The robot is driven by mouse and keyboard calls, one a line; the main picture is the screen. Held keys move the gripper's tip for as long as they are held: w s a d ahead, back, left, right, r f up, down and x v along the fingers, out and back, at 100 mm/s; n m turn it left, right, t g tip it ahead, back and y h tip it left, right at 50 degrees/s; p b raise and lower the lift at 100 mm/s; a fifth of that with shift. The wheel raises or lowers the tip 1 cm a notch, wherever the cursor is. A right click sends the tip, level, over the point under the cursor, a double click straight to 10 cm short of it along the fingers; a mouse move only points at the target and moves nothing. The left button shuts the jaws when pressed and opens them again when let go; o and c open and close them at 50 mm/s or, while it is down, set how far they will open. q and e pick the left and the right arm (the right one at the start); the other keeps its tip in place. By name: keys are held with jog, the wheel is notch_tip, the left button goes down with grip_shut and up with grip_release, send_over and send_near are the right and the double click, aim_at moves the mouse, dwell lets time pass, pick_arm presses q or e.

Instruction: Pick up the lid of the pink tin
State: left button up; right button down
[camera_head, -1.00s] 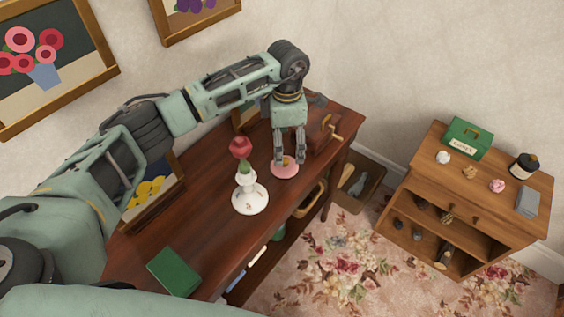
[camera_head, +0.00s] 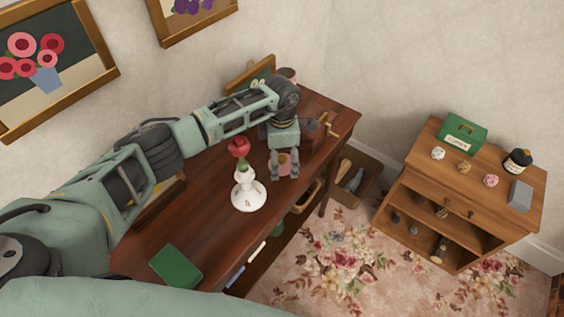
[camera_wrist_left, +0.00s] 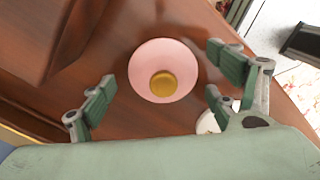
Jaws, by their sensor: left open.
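The pink lid (camera_head: 284,158) with a gold knob lies on the dark wooden desk, partly hidden by my gripper in the head view. In the left wrist view the round pink lid (camera_wrist_left: 150,60) and its gold knob (camera_wrist_left: 163,84) show whole. My left gripper (camera_head: 285,170) is open, pointing down at the lid, with one finger on either side. In the left wrist view its fingers (camera_wrist_left: 160,80) stand apart from the lid, with the knob between them. A small pinkish thing (camera_head: 288,73) shows behind my arm; I cannot tell if it is the tin. My right gripper is out of view.
A white vase (camera_head: 248,196) with a red flower stands close to the gripper. A wooden box with a crank (camera_head: 318,133) is right behind it. A green book (camera_head: 176,266) lies at the desk's near end. A low shelf (camera_head: 460,190) stands to the right.

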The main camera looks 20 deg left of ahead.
pick_arm(q)
jog(key=c, duration=1.1)
jog(key=shift+o, duration=0.2)
jog(key=shift+r, duration=0.15)
